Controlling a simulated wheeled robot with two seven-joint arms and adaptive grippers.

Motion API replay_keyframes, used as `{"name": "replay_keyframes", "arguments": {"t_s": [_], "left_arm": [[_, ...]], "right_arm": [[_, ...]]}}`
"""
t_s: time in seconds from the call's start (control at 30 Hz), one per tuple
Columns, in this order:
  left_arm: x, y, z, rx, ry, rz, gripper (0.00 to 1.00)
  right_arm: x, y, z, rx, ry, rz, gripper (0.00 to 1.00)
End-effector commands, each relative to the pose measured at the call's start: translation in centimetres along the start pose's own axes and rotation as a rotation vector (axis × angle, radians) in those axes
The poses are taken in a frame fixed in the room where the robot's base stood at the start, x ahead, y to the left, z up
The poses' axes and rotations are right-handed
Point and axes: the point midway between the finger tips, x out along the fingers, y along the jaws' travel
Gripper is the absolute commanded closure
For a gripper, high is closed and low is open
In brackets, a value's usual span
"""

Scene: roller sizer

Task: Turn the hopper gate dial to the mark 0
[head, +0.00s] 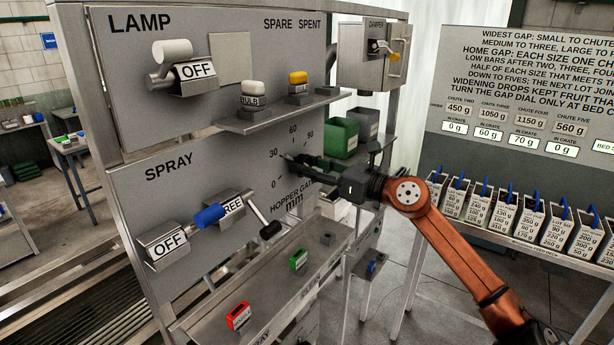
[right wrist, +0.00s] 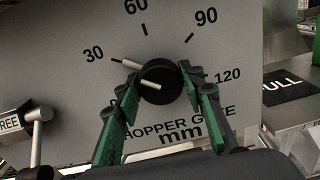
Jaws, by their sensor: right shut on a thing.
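The hopper gate dial (right wrist: 160,82) is a round black knob on the grey panel, seen in the right wrist view. A pale pointer reaches from it toward the 30 mark, and a second pale bar crosses its face. My right gripper (right wrist: 161,80) has its green-padded fingers on both sides of the knob, shut on it. In the head view, my right gripper (head: 292,160) covers most of the dial. My left gripper is not in view.
A grey lever with a black knob (head: 270,229) stands out left of and below the dial. A shelf (head: 270,122) with a bulb and a yellow item juts out above. Green and grey bins (head: 341,138) stand to the right. A lower ledge (head: 262,275) holds small blocks.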

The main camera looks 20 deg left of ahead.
Motion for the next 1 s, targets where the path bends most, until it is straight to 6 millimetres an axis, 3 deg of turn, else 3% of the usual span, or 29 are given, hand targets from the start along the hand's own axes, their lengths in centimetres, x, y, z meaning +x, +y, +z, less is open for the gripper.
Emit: {"name": "replay_keyframes", "arguments": {"t_s": [0.4,1.0], "left_arm": [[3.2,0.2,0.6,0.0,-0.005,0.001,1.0],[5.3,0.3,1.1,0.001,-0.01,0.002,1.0]], "right_arm": [[0.0,0.0,-0.4,-0.396,0.002,0.0,0.88],[0.0,0.1,-0.3,-0.887,0.002,0.001,0.88]]}}
